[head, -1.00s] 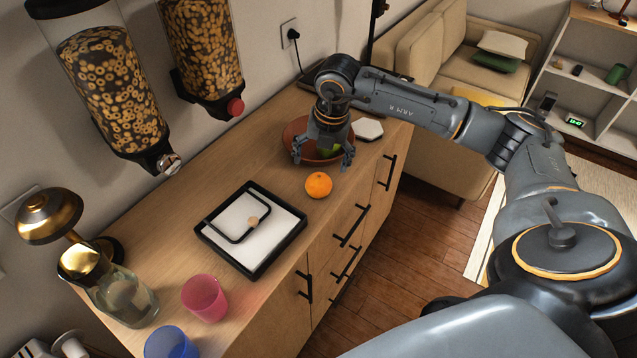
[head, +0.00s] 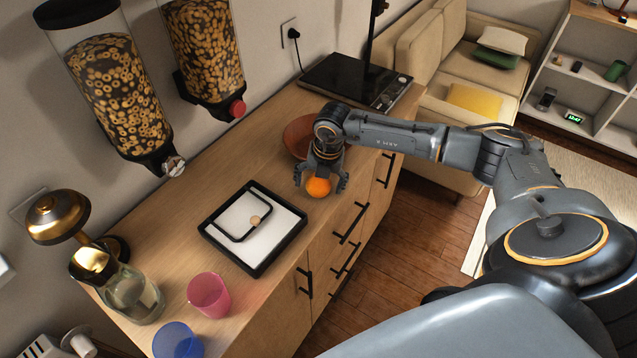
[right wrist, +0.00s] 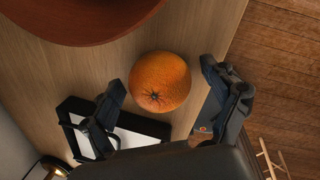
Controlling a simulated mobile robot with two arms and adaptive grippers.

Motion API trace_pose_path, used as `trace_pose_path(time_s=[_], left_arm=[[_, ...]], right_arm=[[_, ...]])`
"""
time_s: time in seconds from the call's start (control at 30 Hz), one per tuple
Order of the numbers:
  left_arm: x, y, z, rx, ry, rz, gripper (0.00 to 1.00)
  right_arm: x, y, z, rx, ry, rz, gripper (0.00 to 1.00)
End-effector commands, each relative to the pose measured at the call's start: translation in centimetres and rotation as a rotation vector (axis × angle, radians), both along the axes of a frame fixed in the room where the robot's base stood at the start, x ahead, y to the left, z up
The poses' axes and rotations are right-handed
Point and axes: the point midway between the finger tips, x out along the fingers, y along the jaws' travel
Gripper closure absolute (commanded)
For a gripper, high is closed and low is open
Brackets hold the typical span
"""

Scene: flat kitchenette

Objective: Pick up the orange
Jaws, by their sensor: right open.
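The orange (head: 318,187) sits on the wooden counter near its front edge, to the right of a black-rimmed tray. My right gripper (head: 321,183) is over it, with its fingers spread to either side. In the right wrist view the orange (right wrist: 160,82) lies between and slightly beyond the open fingertips (right wrist: 172,92). I see a gap between the orange and each finger there, and the jaws hold nothing. My left gripper is not in view.
A reddish-brown bowl (head: 297,137) stands just behind my right gripper. The black-rimmed tray (head: 250,268) is to the left. A pink cup (head: 209,295) and a blue cup (head: 177,341) stand farther left. A black appliance (head: 350,80) stands at the back.

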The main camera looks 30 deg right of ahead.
Motion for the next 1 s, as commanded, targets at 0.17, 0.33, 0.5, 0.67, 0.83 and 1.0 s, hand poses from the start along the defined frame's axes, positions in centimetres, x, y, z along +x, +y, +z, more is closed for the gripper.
trace_pose_path(time_s=[0.17,0.33,0.5,0.67,0.83,1.0], left_arm=[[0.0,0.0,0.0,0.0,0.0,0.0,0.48],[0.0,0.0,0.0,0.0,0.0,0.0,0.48],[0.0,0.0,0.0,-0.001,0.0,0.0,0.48],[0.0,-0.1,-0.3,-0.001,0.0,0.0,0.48],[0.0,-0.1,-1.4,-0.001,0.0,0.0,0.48],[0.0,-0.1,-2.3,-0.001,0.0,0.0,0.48]], right_arm=[[0.0,0.0,0.1,0.0,0.0,0.0,0.46],[0.0,0.0,0.1,0.001,-0.001,0.0,0.76],[0.0,0.0,0.1,0.001,-0.001,-0.001,0.76],[0.1,0.0,0.4,0.0,-0.001,-0.001,0.76],[0.2,0.0,2.0,0.0,-0.006,0.001,0.76],[-1.8,-0.4,5.2,-0.003,-0.005,0.002,0.76]])
